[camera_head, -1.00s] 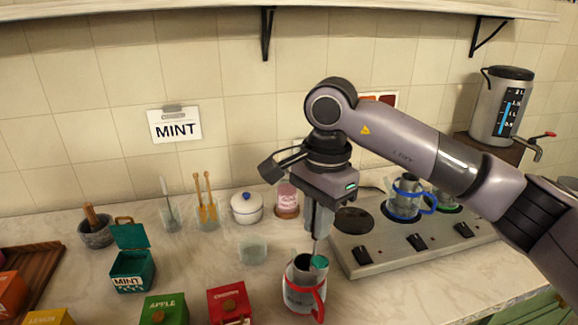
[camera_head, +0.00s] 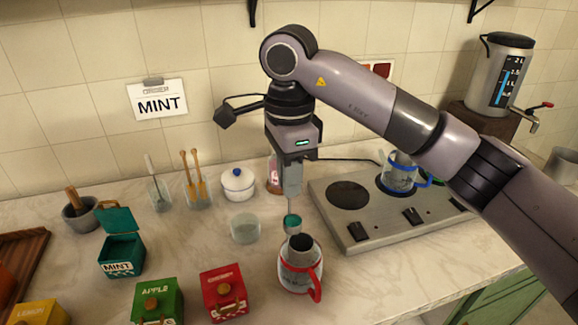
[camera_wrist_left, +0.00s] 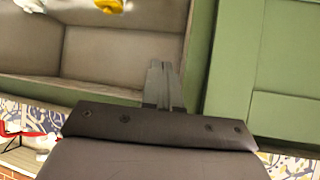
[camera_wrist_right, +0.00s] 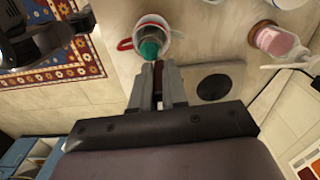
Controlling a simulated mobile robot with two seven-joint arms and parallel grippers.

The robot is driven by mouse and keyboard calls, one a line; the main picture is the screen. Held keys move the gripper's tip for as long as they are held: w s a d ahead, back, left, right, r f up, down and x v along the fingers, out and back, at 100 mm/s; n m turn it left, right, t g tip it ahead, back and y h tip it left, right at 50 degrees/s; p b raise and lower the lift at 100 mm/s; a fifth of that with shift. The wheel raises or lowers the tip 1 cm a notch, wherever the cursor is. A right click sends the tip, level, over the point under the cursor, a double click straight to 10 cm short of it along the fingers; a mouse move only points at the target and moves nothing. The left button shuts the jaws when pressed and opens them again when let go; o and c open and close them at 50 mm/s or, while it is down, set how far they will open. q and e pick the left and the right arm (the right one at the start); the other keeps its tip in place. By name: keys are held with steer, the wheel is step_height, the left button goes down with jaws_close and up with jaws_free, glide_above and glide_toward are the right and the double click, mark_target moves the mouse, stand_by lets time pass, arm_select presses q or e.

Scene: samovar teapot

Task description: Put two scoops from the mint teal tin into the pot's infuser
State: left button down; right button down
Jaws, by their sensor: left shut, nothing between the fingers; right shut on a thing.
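The mint teal tin (camera_head: 122,258) stands at the left with its lid up. My right gripper (camera_head: 291,192) is shut on a scoop (camera_head: 293,224), upright with a teal top, just above and behind the pot's rim. The right wrist view shows the scoop (camera_wrist_right: 149,50) overlapping the pot's opening. I cannot tell whether the teal is its contents. My left gripper (camera_wrist_left: 163,68) is shut and empty, away from the counter.
Green apple (camera_head: 157,303) and red cherry (camera_head: 224,293) tins stand left of the pot. A glass bowl (camera_head: 245,229) and a white sugar pot (camera_head: 238,184) stand behind it. The stove (camera_head: 380,222) with a blue-handled pot (camera_head: 398,178) is on the right.

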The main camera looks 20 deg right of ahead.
steer(key=shift+d+f, duration=0.1)
steer(key=shift+f, duration=1.15)
steer(key=shift+s+d+f+t+y, duration=0.1)
steer(key=shift+s+d+t+y, duration=0.1)
steer(key=shift+d+y, duration=0.35)
steer(key=shift+s+d+f+t+y, duration=0.1)
steer(key=shift+s+d+t+y, duration=0.2)
steer(key=shift+y, duration=0.35)
steer(key=d+f+t+y, duration=0.1)
steer(key=d+y, duration=0.2)
steer(key=y, duration=0.1)
steer(key=g+h, duration=0.2)
steer(key=h, duration=0.4)
glide_toward(294, 215)
steer(key=shift+w+a, duration=0.15)
steer(key=shift+a, duration=0.4)
stand_by(0.8)
